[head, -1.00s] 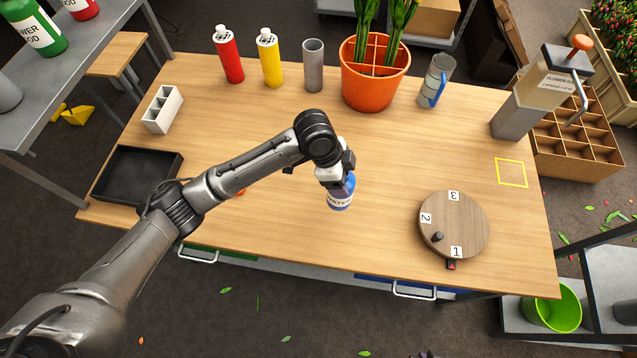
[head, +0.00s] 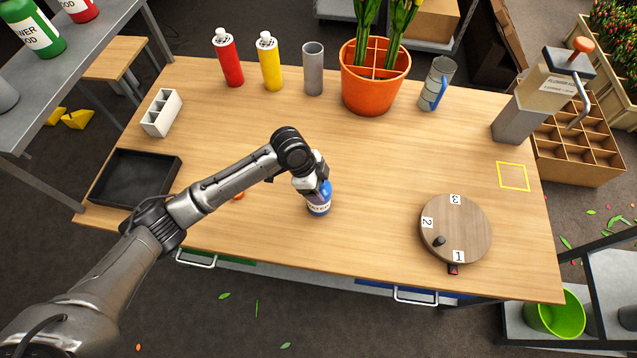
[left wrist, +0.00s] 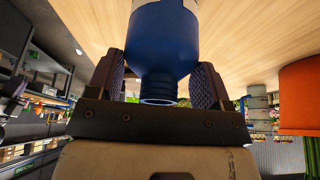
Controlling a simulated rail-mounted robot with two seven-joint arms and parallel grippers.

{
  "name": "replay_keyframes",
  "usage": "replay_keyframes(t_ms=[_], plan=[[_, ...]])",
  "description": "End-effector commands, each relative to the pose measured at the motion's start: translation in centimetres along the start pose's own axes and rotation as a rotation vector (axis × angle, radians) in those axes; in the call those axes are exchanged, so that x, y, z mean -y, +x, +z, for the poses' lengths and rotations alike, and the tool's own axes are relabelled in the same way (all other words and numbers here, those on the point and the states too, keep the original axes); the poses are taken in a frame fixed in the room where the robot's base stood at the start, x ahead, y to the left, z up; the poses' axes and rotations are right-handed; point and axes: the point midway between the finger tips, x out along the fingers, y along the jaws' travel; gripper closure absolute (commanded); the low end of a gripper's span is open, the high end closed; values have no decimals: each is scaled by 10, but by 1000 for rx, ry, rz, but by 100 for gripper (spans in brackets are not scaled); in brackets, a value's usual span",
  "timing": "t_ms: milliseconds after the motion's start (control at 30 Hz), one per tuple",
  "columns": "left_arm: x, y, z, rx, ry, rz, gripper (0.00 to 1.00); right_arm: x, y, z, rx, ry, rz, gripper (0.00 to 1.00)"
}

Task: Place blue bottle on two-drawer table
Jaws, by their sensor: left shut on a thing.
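The blue bottle (head: 319,205) with a white label is near the middle of the two-drawer table (head: 375,215), which has a wooden top and drawer handles along its front edge. The bottle looks nearly upright at or just above the tabletop; I cannot tell if its base touches. My left gripper (head: 316,187) is shut on the bottle near its neck. In the left wrist view the blue bottle (left wrist: 163,45) is between the two dark finger pads of the left gripper (left wrist: 162,84). The right gripper is not in view.
A round numbered turntable (head: 470,220) stands to the right, a black tray (head: 120,185) to the left. Bare wood surrounds the blue bottle.

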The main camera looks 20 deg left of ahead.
Motion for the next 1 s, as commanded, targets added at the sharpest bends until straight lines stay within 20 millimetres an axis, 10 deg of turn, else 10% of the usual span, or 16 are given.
replay_keyframes(t_ms=[367,400,633,1000], plan=[[0,2,0,-1,1,-2,79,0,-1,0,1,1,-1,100],[0,2,0,0,1,-1,23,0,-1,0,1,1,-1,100],[0,2,0,0,0,-1,2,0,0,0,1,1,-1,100],[1,-8,-1,0,0,-3,2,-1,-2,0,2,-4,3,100]])
